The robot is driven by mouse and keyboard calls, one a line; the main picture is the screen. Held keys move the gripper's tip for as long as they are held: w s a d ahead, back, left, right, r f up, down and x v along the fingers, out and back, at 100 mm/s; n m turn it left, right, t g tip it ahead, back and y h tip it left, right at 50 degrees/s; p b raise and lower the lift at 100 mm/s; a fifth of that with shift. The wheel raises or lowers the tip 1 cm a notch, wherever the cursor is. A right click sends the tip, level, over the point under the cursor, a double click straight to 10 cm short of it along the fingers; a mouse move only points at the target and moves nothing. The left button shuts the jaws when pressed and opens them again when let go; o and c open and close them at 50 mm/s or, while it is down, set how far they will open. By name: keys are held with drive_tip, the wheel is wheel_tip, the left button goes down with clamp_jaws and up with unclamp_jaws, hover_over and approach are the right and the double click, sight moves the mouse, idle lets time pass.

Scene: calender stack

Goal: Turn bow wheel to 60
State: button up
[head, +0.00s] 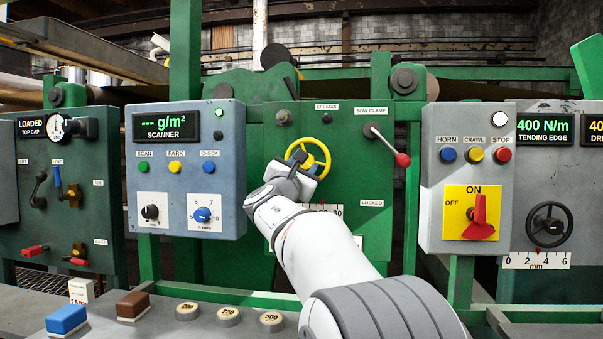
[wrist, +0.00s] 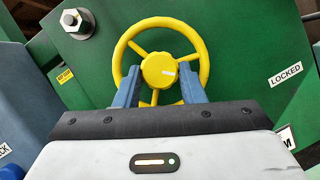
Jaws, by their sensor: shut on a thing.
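The bow wheel (head: 322,154) is a yellow handwheel on the green panel in the middle of the head view. In the wrist view the yellow wheel (wrist: 201,50) shows its rim, spokes and round hub, with a small white mark on the hub. My gripper (wrist: 158,84) is shut on the wheel, its two blue-grey fingers on either side of the hub's lower part. In the head view my gripper (head: 299,166) covers the wheel's lower left. A white scale (head: 336,210) below the wheel is mostly hidden by my arm; "80" shows at its right end.
A bow clamp lever (head: 387,146) with a red knob is right of the wheel, above a "LOCKED" label (head: 371,203). The scanner box (head: 190,165) stands close on the left. A grey control box (head: 465,180) with a red switch is on the right.

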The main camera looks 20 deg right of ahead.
drive_tip(key=n+t+y, duration=0.1)
drive_tip(key=n, duration=0.1)
drive_tip(key=n+t+b, duration=0.1)
drive_tip(key=n, duration=0.2)
drive_tip(key=n+t+y+b, duration=0.1)
drive_tip(key=n, duration=0.1)
drive_tip(key=shift+s+d+f+n+y, duration=0.1)
drive_tip(key=shift+s+d+n+y, duration=0.1)
drive_tip(key=shift+n+y, duration=0.1)
drive_tip(key=shift+n+t+y+b, duration=0.4)
drive_tip(key=shift+n+y+b, duration=0.45)
drive_tip(key=shift+n, duration=1.05)
drive_tip(key=shift+r+n, duration=0.2)
drive_tip(key=shift+n, duration=0.1)
drive_tip(key=o, duration=1)
drive_tip(key=shift+f, duration=0.1)
drive_tip(key=shift+s, duration=0.1)
drive_tip(key=v, duration=0.7)
drive_tip(key=shift+s, duration=0.25)
drive_tip(key=shift+f, duration=0.15)
